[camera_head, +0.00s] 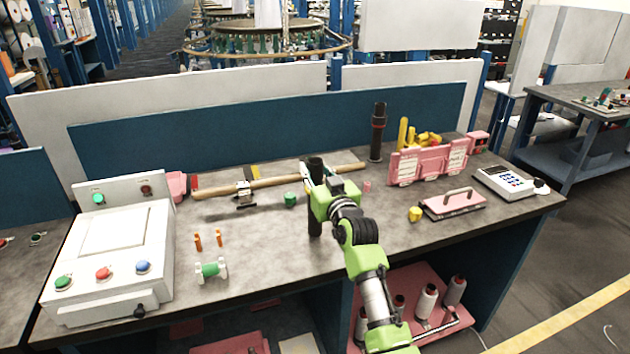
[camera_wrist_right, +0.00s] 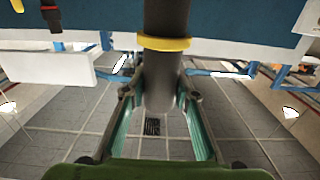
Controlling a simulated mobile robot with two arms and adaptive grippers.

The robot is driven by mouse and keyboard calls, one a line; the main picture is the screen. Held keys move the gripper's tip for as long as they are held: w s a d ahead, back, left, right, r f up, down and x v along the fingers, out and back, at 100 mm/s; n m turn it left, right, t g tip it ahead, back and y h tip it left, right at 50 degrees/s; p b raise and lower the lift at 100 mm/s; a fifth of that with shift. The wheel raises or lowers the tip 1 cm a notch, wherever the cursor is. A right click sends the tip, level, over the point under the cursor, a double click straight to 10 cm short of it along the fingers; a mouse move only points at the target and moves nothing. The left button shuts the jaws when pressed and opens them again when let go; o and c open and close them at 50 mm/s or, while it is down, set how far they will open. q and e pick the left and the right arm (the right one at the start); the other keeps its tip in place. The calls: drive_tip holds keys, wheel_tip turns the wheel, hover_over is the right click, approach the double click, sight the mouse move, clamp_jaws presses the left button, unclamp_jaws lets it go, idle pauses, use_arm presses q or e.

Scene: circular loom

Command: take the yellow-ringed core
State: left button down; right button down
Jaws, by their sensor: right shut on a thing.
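The yellow-ringed core is a dark upright tube (camera_head: 315,219). Its yellow ring (camera_wrist_right: 163,43) shows clearly in the wrist view but is hidden in the head view. My right gripper (camera_head: 311,182) is shut around the tube; in the wrist view its fingers (camera_wrist_right: 160,115) lie on both sides of it. The tube sticks out above and below the gripper. I cannot tell whether its lower end touches the table. My left gripper is not in view.
A red-ringed dark core (camera_head: 377,135) stands at the back of the table (camera_head: 255,262). A wooden rod (camera_head: 280,181) lies behind my gripper. A pink rack (camera_head: 430,163) and pink plate (camera_head: 453,204) are on the right, a control box (camera_head: 112,262) on the left. The front middle is mostly clear.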

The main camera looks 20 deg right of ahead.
drive_tip(key=s+d+r+b, duration=0.1)
drive_tip(key=s+r+b, duration=0.2)
drive_tip(key=s+r, duration=0.8)
drive_tip(key=s, duration=0.3)
drive_tip(key=shift+d+r, duration=0.15)
drive_tip(key=shift+d, duration=0.25)
